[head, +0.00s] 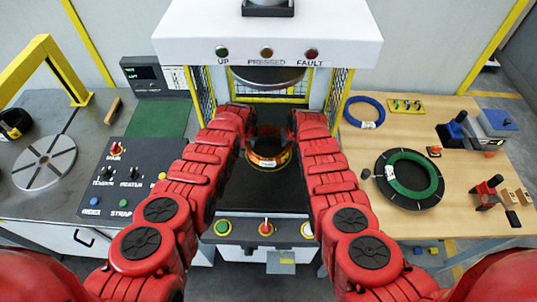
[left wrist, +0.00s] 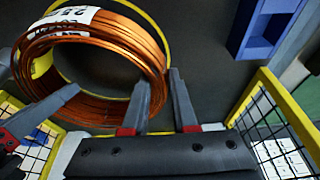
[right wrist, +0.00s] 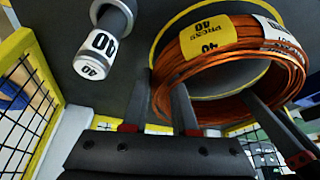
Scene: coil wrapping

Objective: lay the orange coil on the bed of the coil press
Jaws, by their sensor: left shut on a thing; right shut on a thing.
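The orange coil (head: 268,158) is a ring of copper-coloured wire with white and yellow labels, inside the coil press (head: 266,35) between my two grippers. My left gripper (head: 247,135) is shut on its left side and my right gripper (head: 291,135) on its right side. In the left wrist view the coil (left wrist: 100,35) runs between the left fingers (left wrist: 160,105). In the right wrist view its rim (right wrist: 235,60) runs between the right fingers (right wrist: 162,105). The dark bed (head: 262,200) lies beneath, with a yellow ring marking around the coil. I cannot tell whether the coil touches the bed.
Yellow-framed mesh guards (head: 338,100) flank the press close to both arms. The press head hangs above the coil. On the right table are a blue coil (head: 364,112) and a green coil (head: 428,178). A control panel (head: 130,180) stands at left.

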